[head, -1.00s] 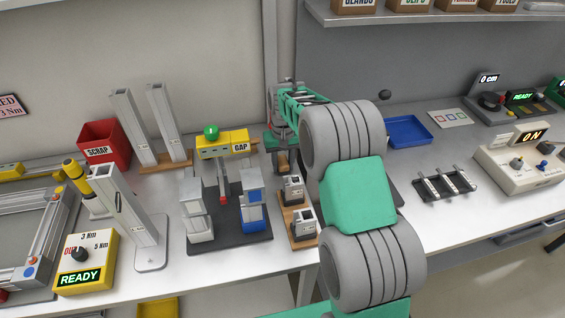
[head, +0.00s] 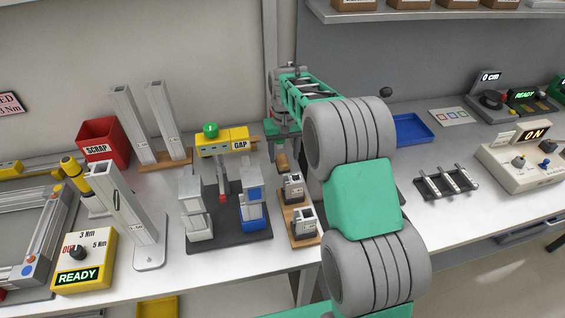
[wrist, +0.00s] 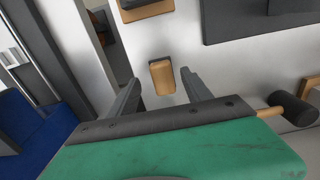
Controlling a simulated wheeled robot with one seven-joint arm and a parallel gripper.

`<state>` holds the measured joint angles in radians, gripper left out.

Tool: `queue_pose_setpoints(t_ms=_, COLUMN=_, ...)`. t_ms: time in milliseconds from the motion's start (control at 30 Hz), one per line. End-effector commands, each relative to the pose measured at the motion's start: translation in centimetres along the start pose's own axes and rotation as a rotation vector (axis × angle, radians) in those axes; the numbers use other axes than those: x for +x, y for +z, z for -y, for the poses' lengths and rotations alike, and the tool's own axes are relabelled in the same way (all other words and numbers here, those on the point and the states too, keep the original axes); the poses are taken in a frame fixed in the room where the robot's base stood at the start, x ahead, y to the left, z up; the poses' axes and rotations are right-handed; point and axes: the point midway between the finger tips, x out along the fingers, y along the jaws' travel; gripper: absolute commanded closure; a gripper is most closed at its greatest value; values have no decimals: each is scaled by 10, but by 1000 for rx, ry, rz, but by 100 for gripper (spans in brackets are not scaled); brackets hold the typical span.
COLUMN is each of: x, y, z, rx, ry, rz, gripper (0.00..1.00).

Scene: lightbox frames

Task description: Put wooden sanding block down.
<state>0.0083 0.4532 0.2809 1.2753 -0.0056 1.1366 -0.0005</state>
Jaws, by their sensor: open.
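The wooden sanding block (head: 282,163) rests on the white bench behind the small wooden board with two dark-topped metal blocks. In the wrist view the block (wrist: 162,77) lies between and beyond my two fingertips, with a gap on each side. My gripper (wrist: 160,84) is open and empty. In the head view my gripper (head: 283,144) is just above the block, and my arm hides the bench to its right.
A black fixture mat (head: 228,232) and yellow GAP gauge (head: 222,142) stand left of the block. The wooden board (head: 299,222) is in front. A blue tray (head: 412,130) is to the right. A dark-headed mallet (wrist: 294,108) lies near my gripper in the wrist view.

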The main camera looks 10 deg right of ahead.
Motion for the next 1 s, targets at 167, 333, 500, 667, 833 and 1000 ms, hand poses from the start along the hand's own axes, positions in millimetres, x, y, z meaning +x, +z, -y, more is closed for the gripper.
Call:
queue_pose_setpoints(t_ms=167, x=-48, y=-2, z=1, rx=-2, ry=0, rz=-7, gripper=43)
queue_pose_setpoints(t_ms=333, x=-75, y=-1, z=2, rx=-2, ry=0, rz=-7, gripper=43)
queue_pose_setpoints(t_ms=500, x=-97, y=18, z=2, rx=-4, ry=0, rz=-33, gripper=43)
queue_pose_setpoints(t_ms=667, x=-123, y=86, z=4, rx=-9, ry=0, rz=-114, gripper=43)
queue_pose_setpoints(t_ms=833, x=-120, y=175, z=4, rx=-15, ry=1, rz=-213, gripper=43)
queue_pose_setpoints(t_ms=1000, x=-91, y=243, z=4, rx=-21, ry=3, rz=-284, gripper=43)
